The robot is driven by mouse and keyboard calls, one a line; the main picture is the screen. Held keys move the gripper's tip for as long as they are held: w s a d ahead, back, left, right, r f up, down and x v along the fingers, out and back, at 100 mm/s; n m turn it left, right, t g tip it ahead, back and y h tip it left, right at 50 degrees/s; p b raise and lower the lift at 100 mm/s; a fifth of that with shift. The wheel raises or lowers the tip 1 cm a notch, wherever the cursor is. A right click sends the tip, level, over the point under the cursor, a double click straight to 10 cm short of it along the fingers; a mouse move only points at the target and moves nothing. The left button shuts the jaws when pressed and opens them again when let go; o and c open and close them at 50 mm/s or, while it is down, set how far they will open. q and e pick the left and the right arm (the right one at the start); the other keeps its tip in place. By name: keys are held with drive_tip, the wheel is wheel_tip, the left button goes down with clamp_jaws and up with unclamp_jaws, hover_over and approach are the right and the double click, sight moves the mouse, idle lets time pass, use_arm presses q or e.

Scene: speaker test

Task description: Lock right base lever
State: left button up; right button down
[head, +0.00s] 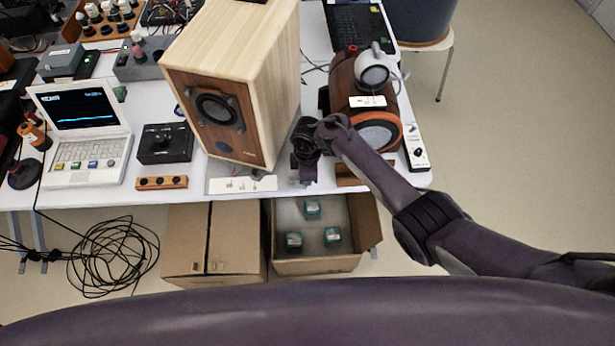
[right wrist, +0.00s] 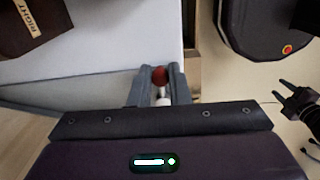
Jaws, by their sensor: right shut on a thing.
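The right base lever shows in the right wrist view as a red ball knob (right wrist: 160,75) over a pale stem. My right gripper (right wrist: 162,88) is shut on it, with one grey finger on each side. In the head view my right gripper (head: 304,176) is at the table's front edge, just right of the large wooden speaker (head: 224,115), and hides the lever there. A brown piece labelled RIGHT (right wrist: 38,18) is at the upper left of the right wrist view.
Right of my right gripper lies a brown cylindrical device (head: 343,80). A laptop (head: 85,160) and black box (head: 165,143) stand left of the speaker. Below the edge are a closed carton (head: 190,240) and an open one (head: 320,265) with green-topped blocks. Cables coil on the floor.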

drive_tip(key=shift+w+n, duration=0.1)
drive_tip(key=shift+n, duration=0.2)
drive_tip(key=c, duration=1.4)
unclamp_jaws()
drive_tip(key=shift+o, duration=0.2)
wheel_tip(320, 180, up, 8)
drive_tip(key=shift+f+p, duration=0.1)
drive_tip(key=shift+p, duration=0.7)
